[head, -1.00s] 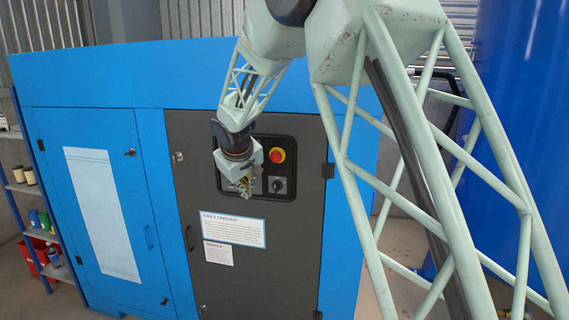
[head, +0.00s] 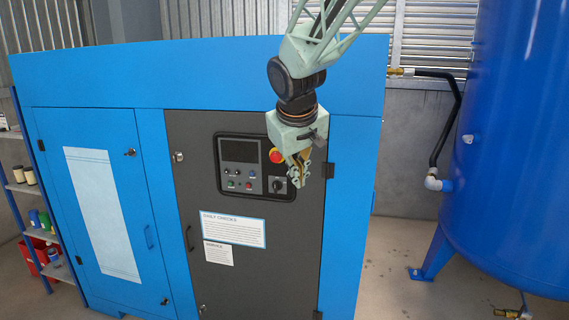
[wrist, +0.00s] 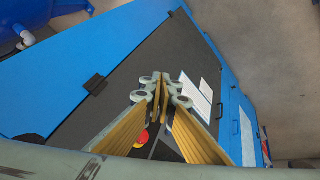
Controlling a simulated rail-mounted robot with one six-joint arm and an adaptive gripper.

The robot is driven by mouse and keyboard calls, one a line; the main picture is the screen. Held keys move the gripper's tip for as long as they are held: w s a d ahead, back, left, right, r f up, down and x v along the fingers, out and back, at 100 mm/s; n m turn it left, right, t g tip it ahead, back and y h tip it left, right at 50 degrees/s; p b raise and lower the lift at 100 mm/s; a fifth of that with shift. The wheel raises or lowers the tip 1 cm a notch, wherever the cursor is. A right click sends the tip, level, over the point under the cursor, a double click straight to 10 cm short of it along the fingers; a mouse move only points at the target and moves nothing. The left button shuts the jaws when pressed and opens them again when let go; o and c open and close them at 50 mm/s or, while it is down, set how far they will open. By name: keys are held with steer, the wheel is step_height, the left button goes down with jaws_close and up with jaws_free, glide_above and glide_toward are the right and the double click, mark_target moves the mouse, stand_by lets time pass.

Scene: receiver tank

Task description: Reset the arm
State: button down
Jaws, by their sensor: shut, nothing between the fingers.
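My gripper (head: 299,176) hangs from my pale green arm, pointing down, in front of the right part of the dark grey cabinet door (head: 262,282) in the head view. Its fingers are shut and empty. In the wrist view the closed gripper (wrist: 161,86) shows with its ribbed yellow finger pads. The control panel (head: 240,152) on the door has a screen, several small buttons, a rotary switch (head: 278,186) and a red emergency stop button (head: 276,156). The gripper partly covers the panel's right side. The red button also shows in the wrist view (wrist: 143,137), beside the fingers.
The blue cabinet (head: 347,210) fills the middle. A large blue tank (head: 520,150) with a black pipe (head: 447,125) stands at the right. A shelf (head: 32,187) with bottles and cans is at the far left. Open floor lies between cabinet and tank.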

steer(key=s+d+r+m, duration=0.1)
steer(key=s+d+r, duration=0.1)
steer(key=s+d, duration=0.5)
steer(key=s+d+r+m+g, duration=0.1)
steer(key=s+d, duration=0.1)
steer(key=s, duration=0.8)
steer(key=s+d+r+m, duration=0.1)
steer(key=s+d+r, duration=0.1)
steer(key=s+d, duration=0.5)
steer(key=s+f+m, duration=0.1)
steer(key=s+f, duration=0.1)
steer(key=s, duration=1)
steer(key=s+d+f+m+g, duration=0.1)
steer(key=s+f, duration=0.1)
steer(key=s, duration=1.1)
steer(key=shift+s+f+m+y, duration=0.3)
steer(key=shift+f+m, duration=0.05)
steer(key=shift+m, duration=0.05)
